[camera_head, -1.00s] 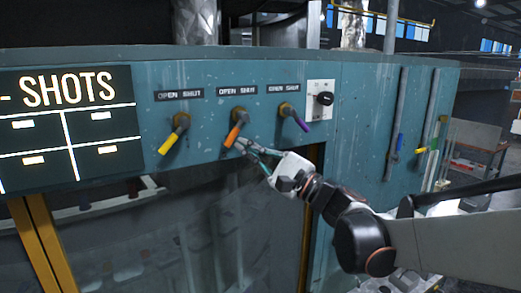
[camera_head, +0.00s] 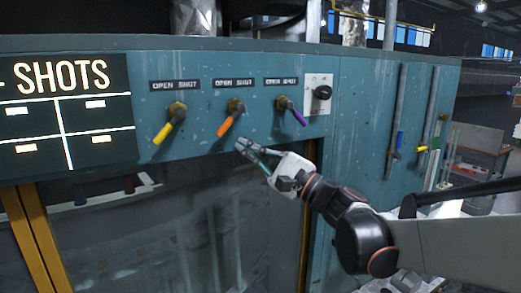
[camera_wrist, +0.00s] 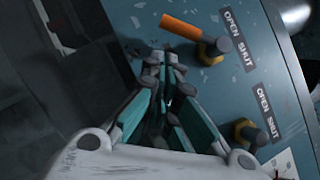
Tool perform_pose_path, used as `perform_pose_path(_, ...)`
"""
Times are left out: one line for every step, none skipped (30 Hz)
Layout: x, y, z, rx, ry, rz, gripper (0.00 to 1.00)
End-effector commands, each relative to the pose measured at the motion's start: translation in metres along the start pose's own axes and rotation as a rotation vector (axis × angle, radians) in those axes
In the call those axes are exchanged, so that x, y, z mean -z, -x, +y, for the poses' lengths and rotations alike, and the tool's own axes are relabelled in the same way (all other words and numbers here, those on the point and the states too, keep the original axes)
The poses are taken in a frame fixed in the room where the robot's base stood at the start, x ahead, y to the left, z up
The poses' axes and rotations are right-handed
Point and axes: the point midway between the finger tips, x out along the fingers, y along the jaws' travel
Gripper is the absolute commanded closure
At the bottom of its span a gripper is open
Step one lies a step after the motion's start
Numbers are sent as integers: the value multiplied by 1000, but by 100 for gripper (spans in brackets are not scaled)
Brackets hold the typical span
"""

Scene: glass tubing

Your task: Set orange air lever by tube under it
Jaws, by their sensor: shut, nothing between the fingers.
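The orange lever (camera_head: 227,123) sits on a brass valve of the teal panel, under a label reading OPEN SHUT. It slants down and to the left. My gripper (camera_head: 240,146) is just below and right of its tip, shut and empty, with a small gap showing. In the wrist view the orange lever (camera_wrist: 181,27) lies beyond my shut fingertips (camera_wrist: 165,60), which appear apart from it. Below the panel is a dark window (camera_head: 130,240) with faint pale upright shapes behind it; I cannot tell what the tubing under the orange lever holds.
A yellow lever (camera_head: 163,132) is to the left, slanting down-left. A purple lever (camera_head: 298,116) is to the right, slanting down-right. A black knob (camera_head: 323,92) on a white plate is further right. A SHOTS board (camera_head: 65,115) is at the far left.

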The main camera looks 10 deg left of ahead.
Motion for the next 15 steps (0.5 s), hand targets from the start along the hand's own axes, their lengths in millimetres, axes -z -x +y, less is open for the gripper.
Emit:
perform_pose_path(6,10,5,1,1,2,100)
perform_pose_path(5,18,4,2,3,2,100)
perform_pose_path(4,28,5,1,3,3,100)
perform_pose_path(4,34,5,1,3,3,100)
perform_pose_path(4,41,5,1,2,3,100)
perform_pose_path(4,49,6,2,2,3,100)
perform_pose_path(3,56,7,2,2,3,100)
perform_pose_path(3,61,7,2,2,2,100)
perform_pose_path(3,68,8,2,2,2,100)
perform_pose_path(3,74,8,2,2,2,100)
perform_pose_path(3,78,8,2,2,2,100)
perform_pose_path(3,84,9,1,1,2,100)
perform_pose_path(3,87,9,2,1,2,100)
perform_pose_path(3,90,9,1,1,2,100)
perform_pose_path(2,94,9,1,1,1,100)
